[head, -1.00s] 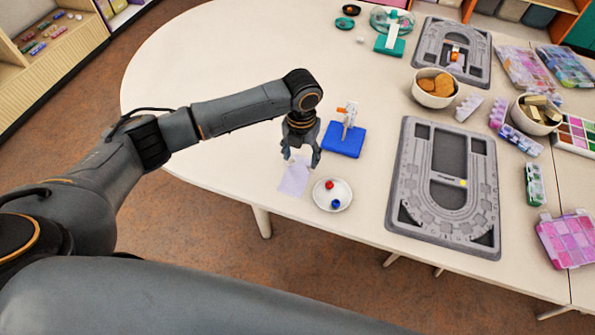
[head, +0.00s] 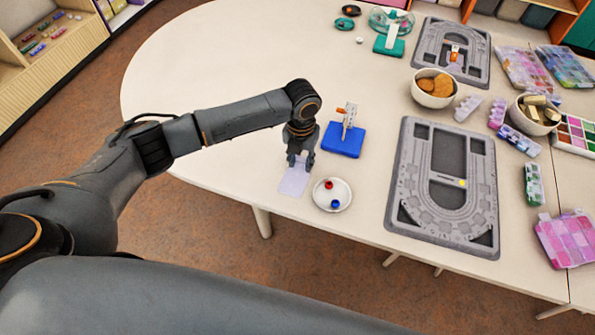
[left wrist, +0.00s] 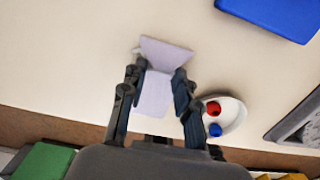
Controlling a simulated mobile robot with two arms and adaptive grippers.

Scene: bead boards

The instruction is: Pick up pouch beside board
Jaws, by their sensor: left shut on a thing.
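The pouch (head: 293,182) is a pale lavender, flat piece at the table's near left edge, left of the white dish. My left gripper (head: 301,162) points down over its far part and is shut on it. In the left wrist view the pouch (left wrist: 154,95) lies between the two fingers, with its upper part bent at a fold. Whether it is clear of the table cannot be told. The grey bead board (head: 395,220) lies farther right, beyond the dish. My right gripper is not in view.
A white dish (head: 345,201) with a red and a blue bead stands close to the right of my gripper. A blue block (head: 343,141) with a small upright tool is just behind it. Bowls and bead boxes fill the right side. The table's left part is clear.

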